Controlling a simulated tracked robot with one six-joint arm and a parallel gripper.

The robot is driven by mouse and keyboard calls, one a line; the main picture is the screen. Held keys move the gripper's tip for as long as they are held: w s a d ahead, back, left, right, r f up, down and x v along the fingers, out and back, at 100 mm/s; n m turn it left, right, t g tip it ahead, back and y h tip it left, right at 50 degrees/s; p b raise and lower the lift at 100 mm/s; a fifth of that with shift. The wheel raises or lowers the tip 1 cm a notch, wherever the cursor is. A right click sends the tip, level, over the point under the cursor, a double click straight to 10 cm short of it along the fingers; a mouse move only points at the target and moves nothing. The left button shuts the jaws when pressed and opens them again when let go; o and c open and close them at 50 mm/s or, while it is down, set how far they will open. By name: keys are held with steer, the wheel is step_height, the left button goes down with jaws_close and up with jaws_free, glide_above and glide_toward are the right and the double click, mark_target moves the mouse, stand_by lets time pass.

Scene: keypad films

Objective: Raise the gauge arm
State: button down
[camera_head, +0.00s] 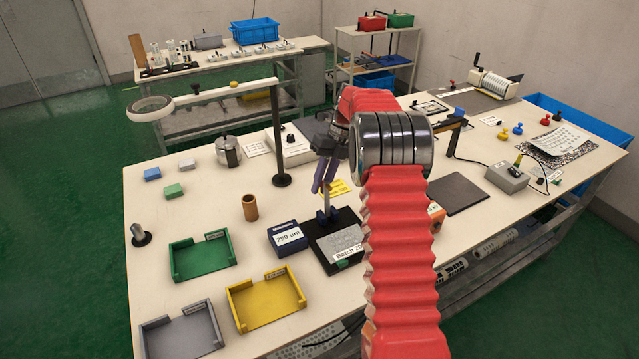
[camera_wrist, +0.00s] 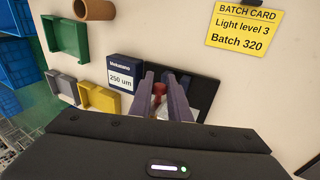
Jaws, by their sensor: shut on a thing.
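The thickness gauge stands on a black base plate (camera_head: 319,252) near the front of the table, with a small dark blue post (camera_head: 325,215) on it. A grey film labelled "Batch" (camera_head: 345,242) lies on the plate. My gripper (camera_head: 323,188) points down above the gauge. In the wrist view my gripper (camera_wrist: 168,82) has its two fingers around a small red knob (camera_wrist: 159,89), shut on it; it looks like part of the gauge arm. The fingers hide most of the arm, so I cannot tell its height. The black plate also shows in the wrist view (camera_wrist: 205,84).
A blue-and-white "250 um" box (camera_head: 287,238) stands just left of the gauge. Green (camera_head: 203,274), yellow (camera_head: 268,318) and grey (camera_head: 180,345) trays lie farther left. A yellow batch card (camera_wrist: 246,26) lies behind the gauge. A lamp post (camera_head: 277,140) stands behind left.

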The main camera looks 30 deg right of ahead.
steer(key=shift+f, duration=0.25)
steer(key=c, duration=1.9)
jaws_free()
steer(key=shift+c, duration=0.2)
steer(key=shift+o, duration=1.1)
steer(key=shift+w+r, duration=0.1)
steer(key=shift+r, duration=0.1)
steer(key=v, duration=1.3)
steer(key=shift+d+r, duration=0.2)
steer(key=shift+r, duration=0.05)
